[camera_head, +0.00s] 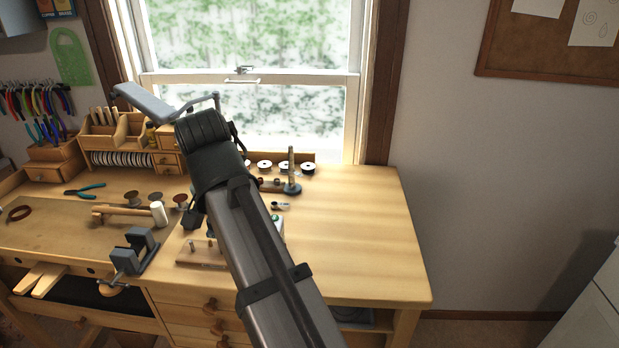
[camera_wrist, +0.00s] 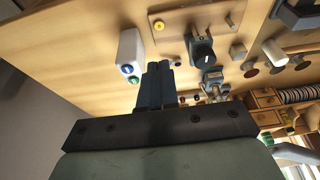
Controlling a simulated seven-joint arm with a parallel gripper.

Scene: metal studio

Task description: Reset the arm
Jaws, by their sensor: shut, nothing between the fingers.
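My gripper (camera_wrist: 156,72) shows in the wrist view, its two dark fingers together with nothing between them. It is over the wooden workbench (camera_head: 370,230). In the wrist view a white box (camera_wrist: 130,48) with a blue and a green button is just left of the fingertips, and a black knob device (camera_wrist: 201,50) is to their right. I cannot tell the gap between the fingers and the bench. In the head view my arm reaches up across the bench, and its own links hide the gripper.
A grey vise (camera_head: 134,252) is clamped at the bench front. A wooden block board (camera_head: 203,253), a white cylinder (camera_head: 159,214), spools (camera_head: 131,198) and teal pliers (camera_head: 85,190) lie on the left. A wooden organizer (camera_head: 113,131) stands at the back left. The bench's right side is clear.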

